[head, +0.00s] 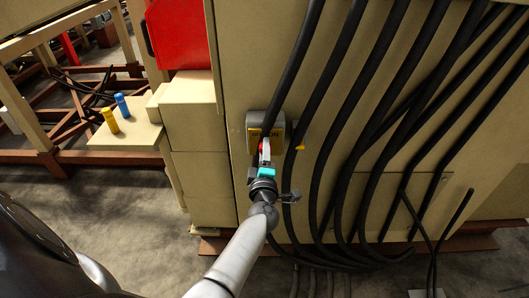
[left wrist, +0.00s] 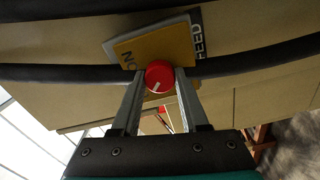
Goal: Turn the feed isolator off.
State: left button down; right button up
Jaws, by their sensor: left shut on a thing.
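The feed isolator is a grey box with a yellow plate (head: 276,132) on the beige cabinet side in the head view. In the left wrist view its yellow plate (left wrist: 165,50) shows "ON", beside a dark "FEED" label (left wrist: 199,35). A round red knob (left wrist: 159,74) with a short white mark sits at the plate's edge in that view. My left gripper (head: 266,150) reaches up to the isolator; in the left wrist view its two fingers (left wrist: 159,84) are on either side of the red knob, shut on it. My right gripper is not in view.
Thick black cables (head: 335,110) run down the cabinet, close around the isolator. A small yellow piece (head: 299,148) is right of it. A ledge at left carries a yellow peg (head: 110,121) and a blue peg (head: 122,105). Bare floor (head: 120,210) lies in front.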

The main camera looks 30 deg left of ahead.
pick_arm(q)
jog(key=shift+f, duration=0.1)
dwell(0.4)
jog(key=shift+c, duration=2.1)
grip_release()
jog(key=p+v, duration=0.3)
jog(key=v, duration=1.2)
jog(key=shift+s+p, duration=0.2)
jog(key=shift+p, duration=0.1)
